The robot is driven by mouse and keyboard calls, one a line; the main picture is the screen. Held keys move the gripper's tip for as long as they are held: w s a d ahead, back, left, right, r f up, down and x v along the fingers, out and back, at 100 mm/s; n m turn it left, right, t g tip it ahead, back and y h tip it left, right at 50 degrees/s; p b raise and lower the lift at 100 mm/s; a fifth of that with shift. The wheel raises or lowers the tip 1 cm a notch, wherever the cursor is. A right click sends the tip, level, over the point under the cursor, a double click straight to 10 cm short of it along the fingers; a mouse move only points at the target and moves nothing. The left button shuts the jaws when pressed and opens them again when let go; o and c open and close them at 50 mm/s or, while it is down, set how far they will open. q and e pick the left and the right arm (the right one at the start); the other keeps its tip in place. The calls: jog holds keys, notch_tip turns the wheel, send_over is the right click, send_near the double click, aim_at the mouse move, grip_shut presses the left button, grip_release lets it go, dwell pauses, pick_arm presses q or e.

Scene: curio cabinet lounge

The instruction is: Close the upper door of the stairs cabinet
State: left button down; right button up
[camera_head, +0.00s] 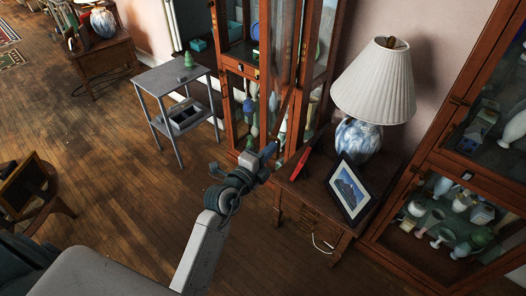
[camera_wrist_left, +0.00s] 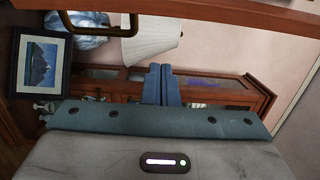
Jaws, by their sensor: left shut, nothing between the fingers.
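A tall wood-framed glass cabinet (camera_head: 230,105) stands at the top centre of the head view, with glass and ceramic pieces inside. A wood-framed glass panel (camera_head: 305,50), which looks like its upper door, stands out from the front at an angle; how far it is open I cannot tell. My left gripper (camera_head: 268,150) is low in front of the cabinet, near the lower part of its frame; contact is unclear. In the left wrist view its two blue fingers (camera_wrist_left: 161,84) are together and empty. A wooden bar (camera_wrist_left: 220,14) crosses the top of that view. My right gripper is not in view.
A small wooden table (camera_head: 312,205) to the right holds a white-shaded lamp (camera_head: 375,85), a framed picture (camera_head: 349,189) and a red object (camera_head: 300,163). Another glass cabinet (camera_head: 440,165) stands at far right. A grey side table (camera_head: 165,75) is left.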

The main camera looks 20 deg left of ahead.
aim_at(267, 136)
pick_arm(q)
jog(key=p+x, duration=0.1)
jog(key=x, duration=0.5)
jog(key=a, duration=0.2)
jog(key=a+p, duration=0.1)
jog(key=a, duration=0.1)
jog(key=shift+s, duration=0.25)
jog(key=shift+w, duration=0.1)
